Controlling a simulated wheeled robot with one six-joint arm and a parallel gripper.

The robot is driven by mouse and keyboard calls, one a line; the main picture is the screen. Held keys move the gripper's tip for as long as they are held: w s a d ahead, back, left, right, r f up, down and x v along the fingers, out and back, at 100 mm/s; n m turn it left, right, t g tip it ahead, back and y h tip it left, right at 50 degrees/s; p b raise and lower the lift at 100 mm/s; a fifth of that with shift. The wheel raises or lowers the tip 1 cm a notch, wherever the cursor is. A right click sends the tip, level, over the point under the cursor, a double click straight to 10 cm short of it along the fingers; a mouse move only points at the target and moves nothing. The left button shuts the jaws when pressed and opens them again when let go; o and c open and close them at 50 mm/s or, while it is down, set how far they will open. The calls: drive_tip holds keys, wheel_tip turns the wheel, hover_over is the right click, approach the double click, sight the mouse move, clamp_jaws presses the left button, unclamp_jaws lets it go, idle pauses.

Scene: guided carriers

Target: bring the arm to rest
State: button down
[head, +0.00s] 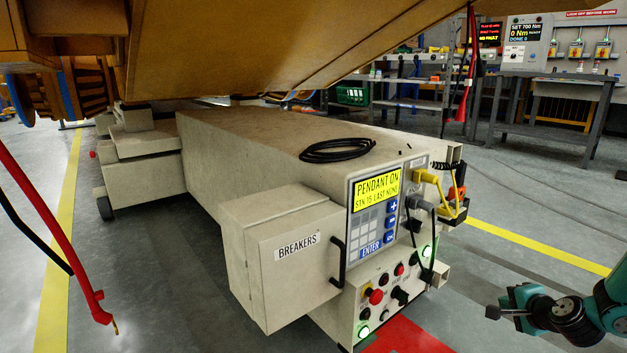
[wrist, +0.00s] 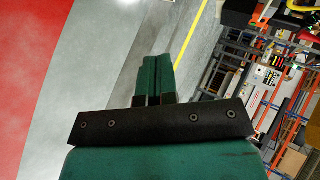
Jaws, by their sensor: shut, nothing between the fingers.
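My gripper (wrist: 157,62) shows in the wrist view with its two green fingers side by side and touching, shut and empty. Beyond the fingertips is grey floor, and nothing touches them. In the head view, part of my teal and black arm (head: 567,318) is at the lower right, apart from the beige carrier (head: 240,130). I cannot clearly make out the fingers there.
The carrier's front has a breaker box (head: 290,265), a lit pendant (head: 376,195) and several buttons. A black cable (head: 337,150) lies on top. A red hose (head: 50,225) hangs at left. A large brown structure (head: 240,50) overhangs. Floor between arm and carrier is clear.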

drive_tip(key=s+a+r+n+g+y+p, duration=0.2)
drive_tip(key=a+r+n+p, duration=0.2)
drive_tip(key=a+r+p, duration=0.7)
drive_tip(key=s+a+r+n+g+y+p, duration=0.15)
drive_tip(key=s+a+r+n+p, duration=0.3)
drive_tip(key=r, duration=1.25)
drive_tip(key=s+a+r+n+g+y+p, duration=0.1)
drive_tip(key=a+r+n+g+y+p, duration=0.15)
drive_tip(key=a+r+p, duration=0.9)
drive_tip(key=s+a+r+n+g+p, duration=0.1)
drive_tip(key=s+r+n+p, duration=0.3)
drive_tip(key=s+r+p, duration=0.4)
drive_tip(key=s+a+r+n+g+h+p, duration=0.1)
drive_tip(key=s+r+n+p, duration=0.3)
drive_tip(key=r, duration=1.3)
drive_tip(key=s+a+r+n+g+h+p, duration=0.1)
drive_tip(key=s+a+r+n+g+p, duration=0.1)
drive_tip(key=s+r+p, duration=1)
drive_tip(key=shift+s+r+n+g+p, duration=0.3)
drive_tip(key=shift+s+n+g+p, duration=0.35)
drive_tip(key=shift+n, duration=0.35)
